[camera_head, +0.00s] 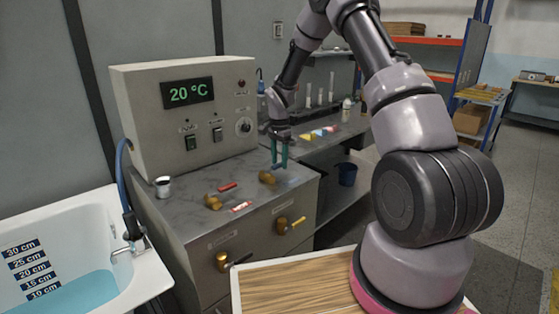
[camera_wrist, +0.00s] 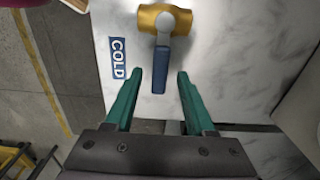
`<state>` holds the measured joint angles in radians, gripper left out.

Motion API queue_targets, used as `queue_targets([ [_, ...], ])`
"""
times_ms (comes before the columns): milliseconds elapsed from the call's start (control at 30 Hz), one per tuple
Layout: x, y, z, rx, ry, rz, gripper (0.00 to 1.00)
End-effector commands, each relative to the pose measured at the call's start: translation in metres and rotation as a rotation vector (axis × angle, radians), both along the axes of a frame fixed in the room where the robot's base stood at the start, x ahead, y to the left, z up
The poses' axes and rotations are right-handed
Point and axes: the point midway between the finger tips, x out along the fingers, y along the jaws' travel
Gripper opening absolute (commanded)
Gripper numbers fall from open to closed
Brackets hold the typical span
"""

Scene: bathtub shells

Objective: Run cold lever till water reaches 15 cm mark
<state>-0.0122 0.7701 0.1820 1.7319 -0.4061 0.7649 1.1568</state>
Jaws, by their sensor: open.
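The cold lever is a brass valve (camera_wrist: 165,19) with a blue handle (camera_wrist: 158,72) beside a blue COLD label (camera_wrist: 118,58). In the head view, a brass valve (camera_head: 267,177) sits under my gripper (camera_head: 280,167); its handle is not clear there. In the wrist view my gripper (camera_wrist: 171,73) is open. The handle's end lies between its fingers in the picture, nearer the left one; contact cannot be told. The white tub (camera_head: 70,222) holds blue water (camera_head: 80,292), with its edge near the lower marks. The 15 cm mark (camera_head: 37,282) is on the tub wall; the exact level is unclear.
Another brass valve (camera_head: 213,202) on the counter has red pieces near it. Two more brass valves, one with a dark handle (camera_head: 240,261) and one with a yellow handle (camera_head: 298,222), project from the cabinet front. A metal cup (camera_head: 163,187) stands by the control box (camera_head: 187,110) reading 20 °C.

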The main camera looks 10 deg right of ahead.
Motion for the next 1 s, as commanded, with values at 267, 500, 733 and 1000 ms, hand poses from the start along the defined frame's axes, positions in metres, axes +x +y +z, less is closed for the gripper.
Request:
queue_targets([
  [267,-0.0001,-0.0002,-0.0008,0.000,0.000,0.000,0.44],
  [500,0.0000,-0.0001,-0.0006,0.000,0.000,0.000,0.00],
  [733,0.0001,-0.0001,-0.0005,0.000,0.000,0.000,0.00],
  [1000,0.0001,-0.0002,-0.0004,0.000,0.000,0.000,0.00],
])
